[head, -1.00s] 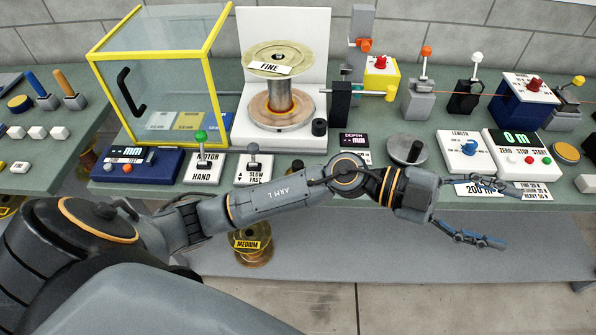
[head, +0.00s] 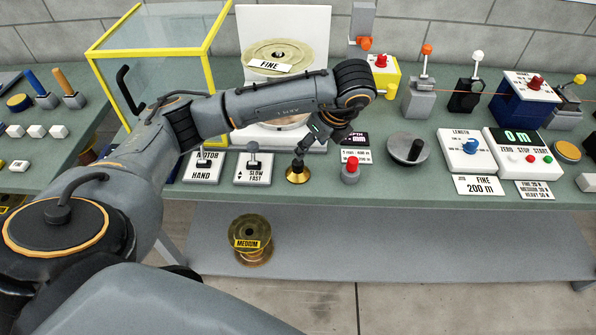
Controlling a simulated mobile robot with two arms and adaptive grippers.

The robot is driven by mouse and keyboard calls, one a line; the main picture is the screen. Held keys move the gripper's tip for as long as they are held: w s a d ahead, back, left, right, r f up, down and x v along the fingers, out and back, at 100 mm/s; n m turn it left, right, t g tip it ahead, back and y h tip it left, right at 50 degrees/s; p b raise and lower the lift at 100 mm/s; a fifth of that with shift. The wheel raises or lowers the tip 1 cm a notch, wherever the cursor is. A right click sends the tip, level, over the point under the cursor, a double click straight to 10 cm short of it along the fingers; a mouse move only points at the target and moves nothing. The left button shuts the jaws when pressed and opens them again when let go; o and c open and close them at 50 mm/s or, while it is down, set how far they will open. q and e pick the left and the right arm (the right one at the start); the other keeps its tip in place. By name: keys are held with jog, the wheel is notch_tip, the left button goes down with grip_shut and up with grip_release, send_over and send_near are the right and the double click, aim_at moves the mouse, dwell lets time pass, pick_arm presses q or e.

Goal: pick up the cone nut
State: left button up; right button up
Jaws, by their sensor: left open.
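The cone nut appears to be the small brass cone (head: 297,177) on the bench top, in front of the spool stand. My left gripper (head: 301,155) points down right above it, with its fingers at the cone's top. The gripper is open, seen partly edge-on, and I cannot tell whether the fingers touch the cone. My left arm hides the lower part of the spool marked FINE (head: 272,52) and much of its stand. My right gripper is not in view.
A red-topped grey button (head: 350,170) stands just right of the cone. A grey round crank (head: 408,148) is farther right. The SLOW/FAST lever box (head: 253,168) is close on the left. A MEDIUM spool (head: 250,240) sits on the lower shelf.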

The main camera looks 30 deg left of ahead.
aim_at(298, 163)
pick_arm(q)
jog(key=x, duration=0.6)
jog(key=shift+a+f+p, duration=0.15)
jog(key=shift+a+p, duration=0.05)
jog(key=shift+p, duration=0.3)
jog(key=p+x, duration=0.2)
jog(key=x, duration=0.1)
jog(key=shift+a+f, duration=0.2)
jog(key=shift+a, duration=0.1)
jog(key=shift+a+f, duration=0.15)
jog(key=shift+f, duration=0.45)
grip_shut()
